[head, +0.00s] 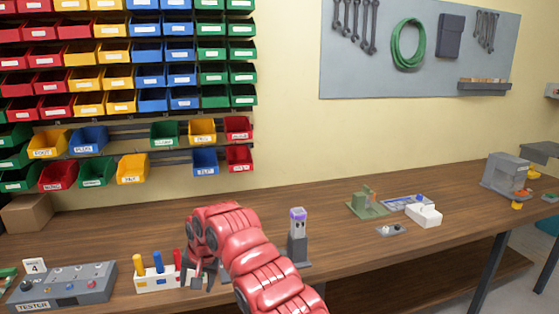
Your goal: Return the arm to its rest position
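A red segmented arm of mine comes in from the bottom, a little right of the middle, and bends over to the left. I take it to be my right arm. Its grey gripper (200,280) points down over the wooden table, just right of a white block (157,279) with yellow, blue and red pegs. The fingers are small and partly hidden by the arm, so I cannot tell whether they are open or touch the block. No held object shows. My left gripper is not in view.
A grey tester box (62,286) stands at the left. A grey post with a purple top (298,235) stands close right of my arm. A green fixture (366,203), a white box (424,216) and a grey machine (506,174) are farther right. Coloured bins hang on the wall.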

